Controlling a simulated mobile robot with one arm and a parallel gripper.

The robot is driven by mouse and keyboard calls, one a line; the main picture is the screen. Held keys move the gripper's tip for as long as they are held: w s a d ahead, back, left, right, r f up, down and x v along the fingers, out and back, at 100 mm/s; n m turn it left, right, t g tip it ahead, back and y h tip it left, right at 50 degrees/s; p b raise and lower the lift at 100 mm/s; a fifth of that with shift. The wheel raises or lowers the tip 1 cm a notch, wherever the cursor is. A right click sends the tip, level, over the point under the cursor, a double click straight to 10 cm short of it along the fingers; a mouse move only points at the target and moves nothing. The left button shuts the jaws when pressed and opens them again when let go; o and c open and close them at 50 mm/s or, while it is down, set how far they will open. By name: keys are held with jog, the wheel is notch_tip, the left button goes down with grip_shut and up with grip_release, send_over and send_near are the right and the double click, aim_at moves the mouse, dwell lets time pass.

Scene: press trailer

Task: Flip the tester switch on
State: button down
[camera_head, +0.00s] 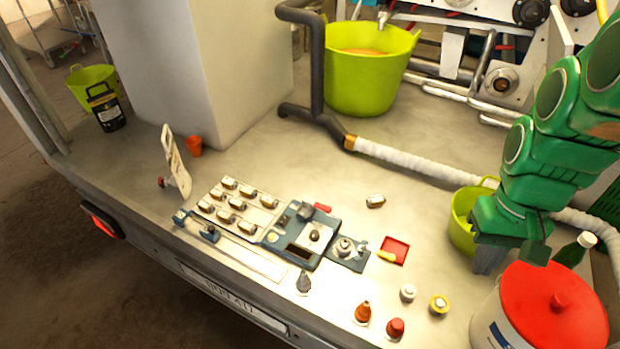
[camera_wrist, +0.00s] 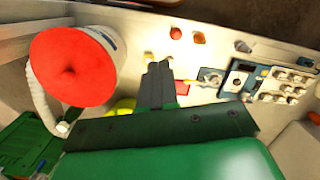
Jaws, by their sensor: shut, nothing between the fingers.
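A blue-grey device (camera_head: 276,238), which looks like the tester, sits on the trailer bed near its front edge. It has a white panel with a dark round part (camera_head: 315,236), a dark knob and a red part (camera_head: 322,207) at its back corner. I cannot tell which part is the switch or how it is set. The device also shows at the right in the wrist view (camera_wrist: 232,82). My gripper (camera_head: 487,262) is shut and empty, well to the right of the device. Its dark fingers show in the wrist view (camera_wrist: 158,68).
A tray of metal parts (camera_head: 212,212) adjoins the device on the left. A small plate with a knob (camera_head: 349,262) and a red tray (camera_head: 395,249) lie to its right. A red-lidded bucket (camera_head: 555,300) and green tub (camera_head: 462,222) stand near my gripper. Several small caps line the front.

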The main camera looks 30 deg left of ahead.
jog(key=w+a+f+n, duration=0.2)
jog(key=w+a+n, duration=0.2)
jog(key=w+a, duration=0.7)
jog(key=n, duration=1)
send_over(281, 222)
jog(key=w, duration=0.2)
notch_tip(281, 222, down, 18)
jog(key=shift+f, duration=0.1)
jog(key=f, duration=0.4)
jog(key=s+f, duration=0.1)
jog(key=f, duration=0.8)
jog(key=shift+s+f, duration=0.2)
jog(key=shift+s, duration=0.15)
jog(key=shift+f, duration=0.15)
